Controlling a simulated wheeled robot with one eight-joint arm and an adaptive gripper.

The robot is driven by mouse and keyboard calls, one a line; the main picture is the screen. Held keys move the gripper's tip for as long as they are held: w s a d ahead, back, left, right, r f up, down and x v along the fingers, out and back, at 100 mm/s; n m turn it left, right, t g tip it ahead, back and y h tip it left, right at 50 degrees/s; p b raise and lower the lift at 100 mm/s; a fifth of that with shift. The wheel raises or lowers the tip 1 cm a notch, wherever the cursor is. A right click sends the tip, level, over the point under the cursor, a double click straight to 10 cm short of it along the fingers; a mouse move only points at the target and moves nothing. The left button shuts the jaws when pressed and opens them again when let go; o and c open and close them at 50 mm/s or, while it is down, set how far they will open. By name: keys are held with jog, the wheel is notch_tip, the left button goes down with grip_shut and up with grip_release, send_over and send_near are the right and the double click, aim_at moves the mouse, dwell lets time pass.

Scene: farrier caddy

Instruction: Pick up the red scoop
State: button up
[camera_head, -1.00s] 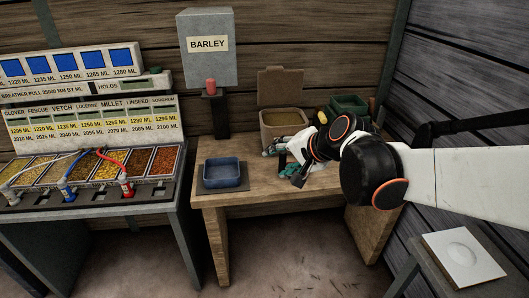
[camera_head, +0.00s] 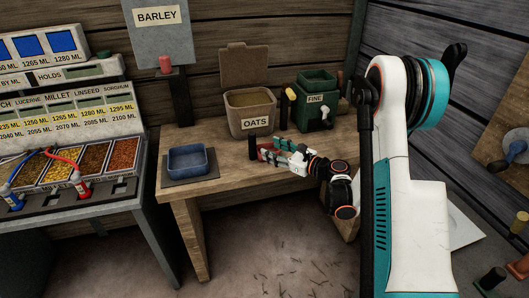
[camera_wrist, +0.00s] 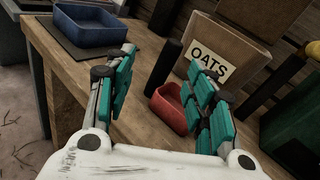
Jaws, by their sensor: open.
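The red scoop (camera_wrist: 170,109) rests on the wooden table, in front of the oats bin, in the wrist view. Its upright dark handle (camera_wrist: 163,66) rises on its far left side. My gripper (camera_wrist: 160,64) is open, with a teal-padded finger on each side of the picture. The scoop shows between the fingers, nearer the right one, which covers part of its right side. I see no clear contact with it. In the head view my gripper (camera_head: 275,152) is low over the table in front of the oats bin and largely hides the scoop.
The oats bin (camera_head: 251,122) stands behind the scoop. A green tub (camera_head: 317,88) marked FINE is to its right. A blue tray (camera_head: 188,161) sits on a dark mat at the table's left. Bare wood lies between tray and gripper.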

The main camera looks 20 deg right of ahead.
aim_at(255, 141)
jog(key=w+f, duration=0.1)
jog(key=w, duration=0.1)
jog(key=w+a+f+m, duration=0.1)
jog(key=w, duration=0.1)
jog(key=w+a+f+m+t, duration=0.1)
jog(key=w, duration=0.1)
jog(key=shift+w, duration=0.25)
jog(key=shift+r+b+x, duration=0.15)
jog(key=shift+b+x, duration=0.6)
jog(key=shift+x, duration=0.75)
jog(key=shift+r+b+x, duration=0.2)
jog(key=shift+b+x, duration=0.5)
jog(key=shift+x, duration=0.75)
grip_shut()
